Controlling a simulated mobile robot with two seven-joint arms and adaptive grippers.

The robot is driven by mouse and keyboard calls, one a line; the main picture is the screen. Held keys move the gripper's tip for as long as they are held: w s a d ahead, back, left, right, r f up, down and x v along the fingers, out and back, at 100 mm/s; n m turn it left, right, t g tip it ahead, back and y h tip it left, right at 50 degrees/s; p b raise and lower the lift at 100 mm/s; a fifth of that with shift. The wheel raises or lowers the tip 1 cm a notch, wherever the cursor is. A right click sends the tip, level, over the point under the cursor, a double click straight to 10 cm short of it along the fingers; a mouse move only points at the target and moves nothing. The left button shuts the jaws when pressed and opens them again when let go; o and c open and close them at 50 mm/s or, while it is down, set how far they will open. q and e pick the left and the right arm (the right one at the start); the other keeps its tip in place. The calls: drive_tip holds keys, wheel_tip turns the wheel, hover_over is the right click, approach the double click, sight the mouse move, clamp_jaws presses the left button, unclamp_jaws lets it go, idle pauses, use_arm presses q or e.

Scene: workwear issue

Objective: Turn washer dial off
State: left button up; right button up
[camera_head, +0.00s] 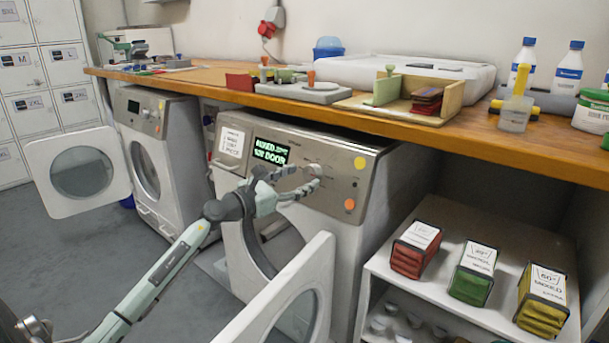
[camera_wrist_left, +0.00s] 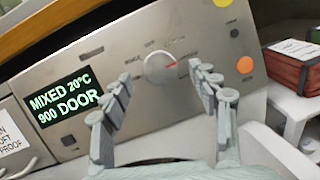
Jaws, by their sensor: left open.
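The near washer (camera_head: 340,240) stands under the wooden counter with its round door swung open. Its dial (camera_head: 313,169) is a pale round knob on the grey control panel. In the left wrist view the dial (camera_wrist_left: 159,67) has a red mark pointing to the right. The lit display (camera_wrist_left: 64,101) reads "MIXED 20°C 900 DOOR". My left gripper (camera_head: 306,178) is open in front of the panel. In the left wrist view its fingertips (camera_wrist_left: 160,72) flank the dial; whether they touch it I cannot tell. My right gripper is out of view.
The counter edge (camera_head: 330,114) overhangs the panel. A white shelf (camera_head: 430,286) with several coloured bundles stands at right.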

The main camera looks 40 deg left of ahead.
use_arm(q)
drive_tip(key=shift+w+d, duration=0.15)
drive_tip(key=shift+w, duration=0.9)
drive_tip(key=shift+c, duration=0.5)
